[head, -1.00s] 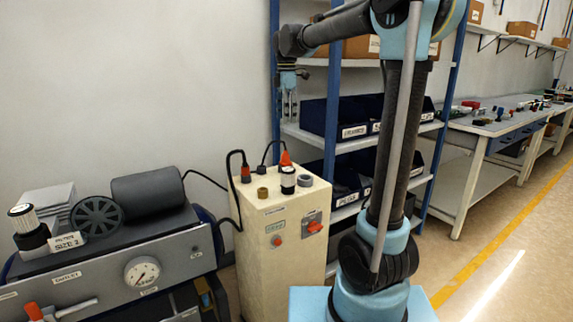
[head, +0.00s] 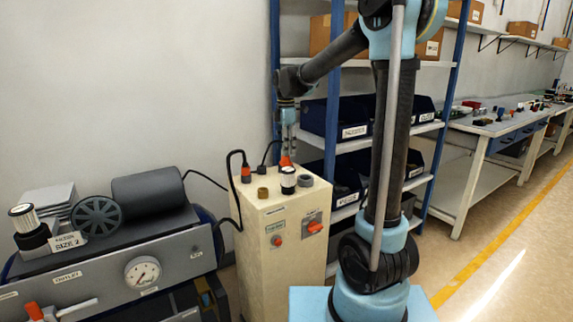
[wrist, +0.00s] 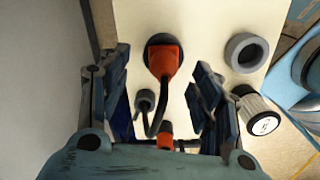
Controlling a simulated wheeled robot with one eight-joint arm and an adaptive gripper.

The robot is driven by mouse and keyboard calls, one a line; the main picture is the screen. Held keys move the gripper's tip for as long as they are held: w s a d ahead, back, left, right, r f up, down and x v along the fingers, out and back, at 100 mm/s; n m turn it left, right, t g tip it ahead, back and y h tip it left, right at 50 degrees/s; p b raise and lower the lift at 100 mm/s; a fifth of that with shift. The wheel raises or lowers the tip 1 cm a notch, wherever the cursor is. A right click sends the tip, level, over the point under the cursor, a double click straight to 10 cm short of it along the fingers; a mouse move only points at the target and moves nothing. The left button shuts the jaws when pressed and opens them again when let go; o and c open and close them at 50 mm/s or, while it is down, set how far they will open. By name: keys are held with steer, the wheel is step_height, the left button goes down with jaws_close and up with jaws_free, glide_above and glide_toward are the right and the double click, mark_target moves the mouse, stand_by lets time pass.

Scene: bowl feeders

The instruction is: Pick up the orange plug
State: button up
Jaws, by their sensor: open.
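An orange plug (head: 286,161) stands at the back of the cream cabinet's top, and its upper part is at my gripper (head: 288,147). In the wrist view an orange plug (wrist: 163,58) with a black cable sits on a dark round base, seen between the two fingers of my gripper (wrist: 162,80). The fingers are apart, with a gap on both sides of it. A second orange plug (head: 246,176) with a black cable stands at the cabinet's left edge. Another orange piece (wrist: 165,129) shows lower in the wrist view, partly hidden.
The cream cabinet (head: 260,240) also bears a grey ring (head: 305,180), a white-and-black cylinder (head: 288,181) and a brown ring (head: 262,193), close together. A blue shelf rack (head: 330,140) stands right behind. A grey machine (head: 110,270) is at the left.

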mark_target(286, 158)
steer(key=shift+s+f, duration=0.1)
steer(key=shift+f, duration=2.4)
steer(key=c, duration=1.3)
